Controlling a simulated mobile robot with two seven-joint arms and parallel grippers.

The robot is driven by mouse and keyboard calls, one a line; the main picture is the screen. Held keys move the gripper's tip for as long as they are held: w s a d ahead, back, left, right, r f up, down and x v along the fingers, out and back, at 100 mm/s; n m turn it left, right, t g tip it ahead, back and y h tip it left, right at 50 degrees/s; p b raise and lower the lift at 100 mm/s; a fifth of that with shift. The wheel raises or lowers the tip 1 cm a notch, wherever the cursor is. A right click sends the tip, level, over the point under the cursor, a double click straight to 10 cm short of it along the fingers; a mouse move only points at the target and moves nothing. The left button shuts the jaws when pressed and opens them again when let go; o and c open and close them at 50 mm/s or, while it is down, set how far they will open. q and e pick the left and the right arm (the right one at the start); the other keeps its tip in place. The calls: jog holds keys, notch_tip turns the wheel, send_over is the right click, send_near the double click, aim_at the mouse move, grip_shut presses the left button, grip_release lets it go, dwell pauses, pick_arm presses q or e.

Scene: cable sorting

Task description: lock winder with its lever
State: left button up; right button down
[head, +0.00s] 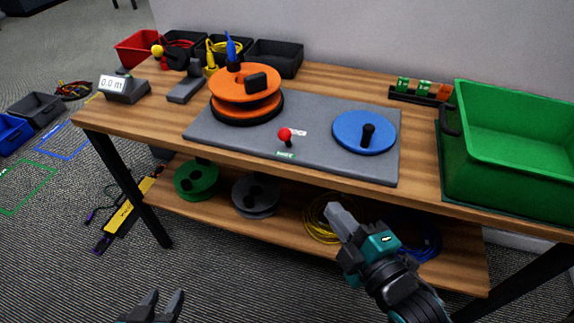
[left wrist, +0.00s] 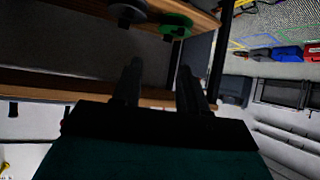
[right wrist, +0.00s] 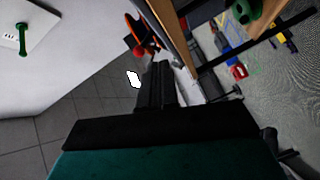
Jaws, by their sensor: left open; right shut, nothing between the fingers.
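The winder is a grey base plate (head: 310,150) on the bench with an orange reel (head: 245,85) at its left and a blue crank disc (head: 364,132) with a black knob at its right. A lever with a red ball top (head: 285,134) stands near the plate's front edge, behind a small green label; another label beside it is partly covered. My right gripper (head: 340,215) is shut and empty, in front of the bench's front edge, apart from the lever. The red ball also shows in the right wrist view (right wrist: 140,50). My left gripper (head: 165,298) is open and empty, low in front of the bench.
A large green bin (head: 510,190) stands at the bench's right end. A meter (head: 122,88) and red and black bins (head: 275,58) stand at the left and back. The lower shelf (head: 290,225) holds reels and coiled cables. Floor in front is clear.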

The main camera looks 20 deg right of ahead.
aim_at(288, 139)
jog(key=r+n+b, duration=0.1)
jog(key=n, duration=0.1)
jog(key=n+t+b, duration=0.1)
jog(key=a+r+n+t, duration=0.1)
jog(key=n, duration=0.1)
jog(key=shift+s+r+n+y+b, duration=0.1)
jog(key=shift+r+n+y+b, duration=0.2)
jog(key=shift+y+b, duration=0.1)
jog(key=b+x, duration=0.2)
jog(key=x, duration=1.2)
jog(key=shift+d+r, duration=0.1)
jog(key=shift+r, duration=0.1)
